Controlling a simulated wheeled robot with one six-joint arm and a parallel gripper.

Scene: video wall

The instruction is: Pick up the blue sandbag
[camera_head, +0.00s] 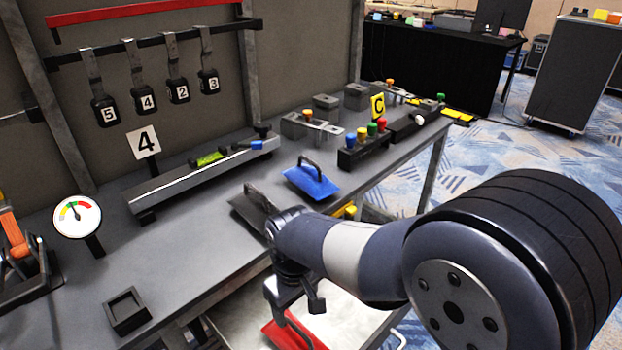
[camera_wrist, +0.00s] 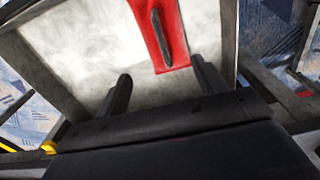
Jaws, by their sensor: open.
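The blue sandbag (camera_head: 322,187) lies flat on the grey bench top (camera_head: 205,210), near its front edge, with a dark handle arching over it. My gripper (camera_head: 296,306) hangs in front of the bench edge, below and to the left of the blue sandbag in the head view. Its two fingers are apart with nothing between them. In the wrist view my gripper (camera_wrist: 161,70) points toward a pale surface with a red sandbag (camera_wrist: 143,14) on it. The blue sandbag does not show in the wrist view.
A dark sandbag (camera_head: 243,207) lies beside the blue one, partly hidden by my arm. The red sandbag (camera_head: 312,341) is on a pale lower surface (camera_head: 352,318). A long grey rail (camera_head: 180,183) and a block with coloured knobs (camera_head: 362,152) stand on the bench.

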